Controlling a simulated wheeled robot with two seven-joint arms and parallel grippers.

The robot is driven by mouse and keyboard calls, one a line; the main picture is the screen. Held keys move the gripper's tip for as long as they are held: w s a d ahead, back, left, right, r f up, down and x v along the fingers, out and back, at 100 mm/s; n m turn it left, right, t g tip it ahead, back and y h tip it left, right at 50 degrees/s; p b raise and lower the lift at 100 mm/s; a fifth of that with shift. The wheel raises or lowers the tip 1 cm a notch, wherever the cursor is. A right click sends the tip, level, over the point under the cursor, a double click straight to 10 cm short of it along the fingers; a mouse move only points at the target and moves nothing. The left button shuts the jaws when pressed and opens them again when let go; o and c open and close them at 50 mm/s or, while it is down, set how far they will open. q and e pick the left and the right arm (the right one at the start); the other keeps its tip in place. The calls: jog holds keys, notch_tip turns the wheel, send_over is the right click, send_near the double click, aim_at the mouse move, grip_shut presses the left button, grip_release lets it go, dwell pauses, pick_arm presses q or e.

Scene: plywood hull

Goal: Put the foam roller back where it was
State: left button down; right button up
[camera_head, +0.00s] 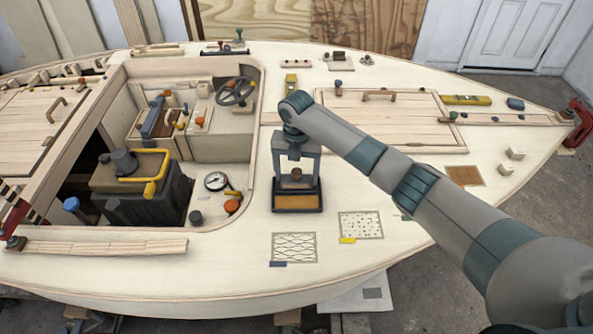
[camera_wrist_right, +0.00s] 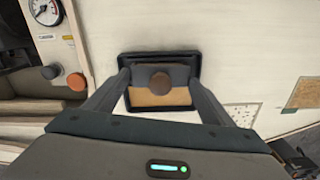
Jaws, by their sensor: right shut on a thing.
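My right gripper (camera_head: 297,172) reaches down at the middle of the deck, its two fingers well apart. It is shut on what looks like the foam roller, a dark grey piece with a round brown knob (camera_head: 296,174) facing up. In the right wrist view, the brown knob (camera_wrist_right: 161,82) sits midway between the fingers. Directly beneath is a black-rimmed tray with a tan floor (camera_head: 297,202); its rim also shows in the wrist view (camera_wrist_right: 160,109). I cannot tell whether the roller touches the tray floor. My left gripper is out of view.
The cockpit opening, with a gauge (camera_head: 215,181) and an orange knob (camera_head: 232,206), lies left of the tray. Two patterned patches (camera_head: 294,247) (camera_head: 361,225) lie on the near deck. A hatch with a handle (camera_head: 379,95) is behind my right arm.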

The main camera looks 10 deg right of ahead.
aim_at(296, 171)
jog(key=shift+f, duration=0.1)
jog(key=o, duration=1)
jog(key=shift+o, duration=0.2)
jog(key=shift+r, duration=0.2)
notch_tip(296, 171, up, 10)
jog(key=b, duration=0.2)
jog(key=shift+r+b, duration=0.15)
jog(key=shift+b, duration=0.25)
jog(key=shift+r, duration=0.8)
